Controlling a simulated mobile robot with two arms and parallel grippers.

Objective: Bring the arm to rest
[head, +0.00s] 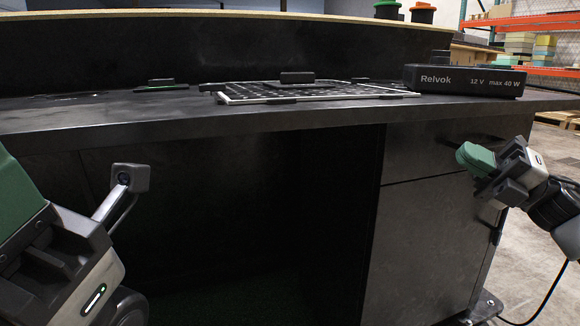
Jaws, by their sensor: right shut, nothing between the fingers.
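My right gripper (476,158) is at the right, in front of the drawer side of the dark console. Its green fingers are together, with nothing between them. My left gripper (16,196) is close to the camera at the left edge. Only part of its green fingers shows, and the frame cuts off the rest, so its opening cannot be judged. Both grippers are below the level of the console top and apart from the things on it.
A small green-edged piece (160,85) lies further left. The kneehole below is open.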

